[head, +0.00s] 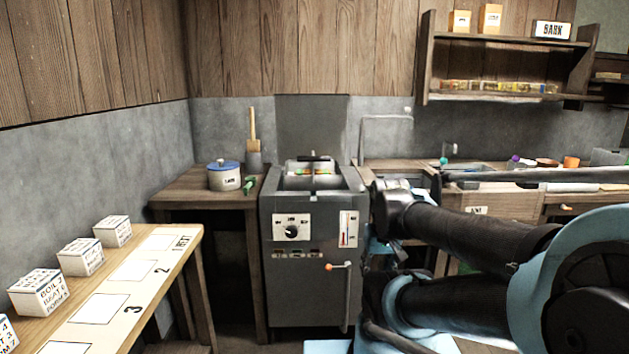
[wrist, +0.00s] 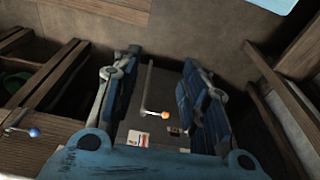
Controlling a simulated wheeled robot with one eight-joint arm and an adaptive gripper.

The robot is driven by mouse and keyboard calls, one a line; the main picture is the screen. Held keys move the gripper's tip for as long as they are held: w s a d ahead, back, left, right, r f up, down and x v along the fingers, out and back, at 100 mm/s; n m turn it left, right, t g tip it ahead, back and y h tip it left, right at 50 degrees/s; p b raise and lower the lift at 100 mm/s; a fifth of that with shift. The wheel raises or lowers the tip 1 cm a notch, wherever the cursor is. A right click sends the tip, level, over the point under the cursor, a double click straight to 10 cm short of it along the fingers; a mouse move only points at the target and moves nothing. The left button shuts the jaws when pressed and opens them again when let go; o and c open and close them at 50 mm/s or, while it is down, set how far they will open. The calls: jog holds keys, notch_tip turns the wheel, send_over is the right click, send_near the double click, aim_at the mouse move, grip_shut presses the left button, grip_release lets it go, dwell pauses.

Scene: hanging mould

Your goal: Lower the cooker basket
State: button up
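The grey cooker (head: 312,240) stands against the back wall, with a dial (head: 291,230) and a gauge panel (head: 348,229) on its front. The basket (head: 312,168) sits at the cooker's top, with coloured contents showing. A lever with an orange knob (head: 328,267) is low on the cooker's front. In the wrist view the orange knob (wrist: 165,114) and its rod appear between the two blue fingers of my gripper (wrist: 158,68). The fingers are spread apart and the knob is not visibly touched. In the head view my arm largely hides the gripper, to the right of the cooker.
A wooden table (head: 187,187) left of the cooker holds a blue-lidded pot (head: 224,175). Labelled boxes (head: 81,256) stand on a bench with numbered spots at the left. A counter with a sink (head: 466,167) is behind my arm. A wall shelf (head: 495,41) hangs above.

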jog(key=shift+c, duration=0.8)
notch_tip(320, 180, up, 2)
jog(key=shift+a+r+n, duration=0.1)
jog(key=shift+n, duration=0.2)
grip_shut()
notch_tip(320, 180, up, 37)
jog(key=n, duration=1.7)
send_over(310, 157)
jog(key=s, duration=0.3)
jog(key=w+f, duration=0.1)
jog(key=f, duration=0.3)
jog(key=w+f, duration=0.1)
jog(key=f, duration=0.4)
jog(key=w+f, duration=0.1)
jog(key=f, duration=0.3)
jog(key=shift+f, duration=0.2)
